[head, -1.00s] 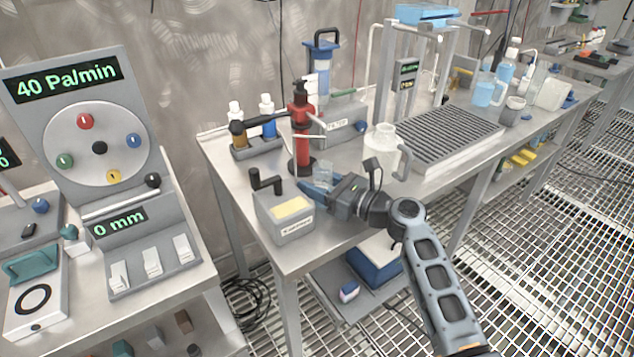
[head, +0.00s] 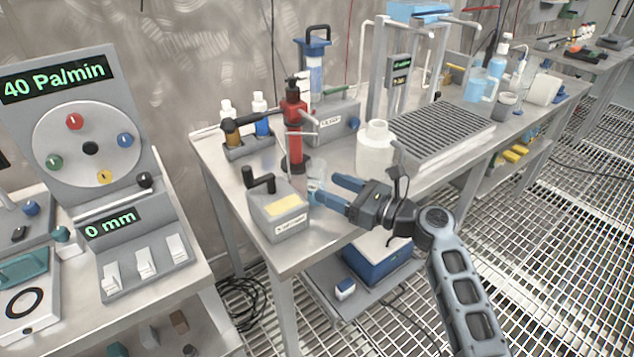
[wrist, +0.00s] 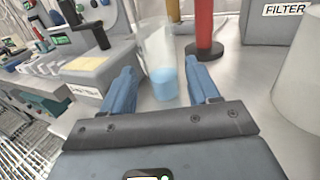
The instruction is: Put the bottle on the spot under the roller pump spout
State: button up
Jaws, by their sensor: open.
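A small clear bottle (head: 315,186) with blue at its base stands on the steel bench. In the wrist view the bottle (wrist: 165,84) shows between my two blue fingers, with a gap on each side. My gripper (head: 325,188) is open and low over the bench, its fingers pointing left at the bottle; it also shows in the wrist view (wrist: 158,68). No spout or marked spot is clear.
A red hand pump (head: 294,138) stands behind the bottle. A white jug (head: 375,150) and a grey slatted tray (head: 445,135) are to the right. A grey filter box (head: 338,122) and small bottles in a holder (head: 248,140) stand farther back. The front bench edge runs below my gripper.

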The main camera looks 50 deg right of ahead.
jog(key=s, duration=0.5)
jog(key=shift+s+d, duration=0.3)
